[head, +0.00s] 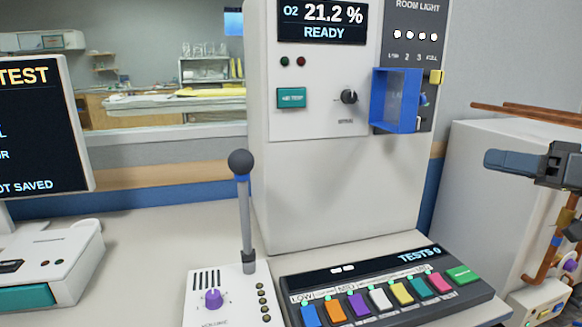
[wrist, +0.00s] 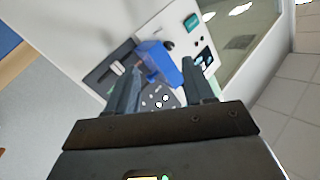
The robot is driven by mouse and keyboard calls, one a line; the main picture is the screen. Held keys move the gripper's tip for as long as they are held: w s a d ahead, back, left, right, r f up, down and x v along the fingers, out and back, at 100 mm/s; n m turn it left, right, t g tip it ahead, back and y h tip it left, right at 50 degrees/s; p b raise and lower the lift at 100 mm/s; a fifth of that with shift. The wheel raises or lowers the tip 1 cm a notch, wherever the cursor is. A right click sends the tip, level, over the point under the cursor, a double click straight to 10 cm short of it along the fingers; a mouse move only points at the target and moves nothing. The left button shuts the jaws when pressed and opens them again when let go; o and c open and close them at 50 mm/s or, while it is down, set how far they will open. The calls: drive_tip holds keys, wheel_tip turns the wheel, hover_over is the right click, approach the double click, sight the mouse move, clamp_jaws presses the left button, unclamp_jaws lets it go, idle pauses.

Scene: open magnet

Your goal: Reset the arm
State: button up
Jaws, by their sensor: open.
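My gripper (head: 520,163) is at the right edge of the head view, raised above a pale cabinet and pointing left. In the wrist view my gripper (wrist: 160,68) has its two dark fingers spread apart, with nothing held between them. Beyond the fingers, apart from them, are the white upright panel (head: 340,190) and a blue box-shaped cover (head: 376,100) fixed on its room-light strip. The cover also shows in the wrist view (wrist: 158,60). Part of my arm is cut off by the head view's right edge.
A stalk microphone (head: 246,215) stands on the counter in front of the panel. A keypad with coloured keys (head: 390,308) lies to its right. A monitor (head: 42,125) is at left. Copper-coloured pipes (head: 530,112) run by the pale cabinet (head: 480,190) near my gripper.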

drive_tip(key=s+a+f+m+h+p, duration=0.1)
drive_tip(key=s+a+f+m+h, duration=0.15)
drive_tip(key=f, duration=0.65)
drive_tip(key=s+a+f+m+t+h, duration=0.1)
drive_tip(key=s+a+f+m+h, duration=0.15)
drive_tip(key=f, duration=0.55)
drive_tip(key=s+a+f+m+h+p, duration=0.1)
drive_tip(key=s+a+f+m+h, duration=0.15)
drive_tip(key=f, duration=0.65)
drive_tip(key=s+a+f+m+h, duration=0.25)
drive_tip(key=s+f, duration=0.25)
drive_tip(key=s, duration=0.3)
drive_tip(key=s+a+r+n+h+p, duration=0.1)
drive_tip(key=s+a+r+h, duration=0.1)
drive_tip(key=s, duration=1)
drive_tip(key=s+a+r+n+h+p, duration=0.1)
drive_tip(key=s+a, duration=0.3)
drive_tip(key=s, duration=0.7)
drive_tip(key=shift+s+r+n+h, duration=0.4)
drive_tip(key=shift+r+n, duration=0.1)
drive_tip(key=s+r, duration=0.2)
drive_tip(key=s+a+r+n+t, duration=0.1)
drive_tip(key=s+r, duration=0.1)
drive_tip(key=r, duration=0.1)
drive_tip(key=s+a+r+n+y+p, duration=0.1)
drive_tip(key=s+r, duration=0.1)
drive_tip(key=shift+s+r, duration=0.3)
drive_tip(key=shift+c, duration=0.3)
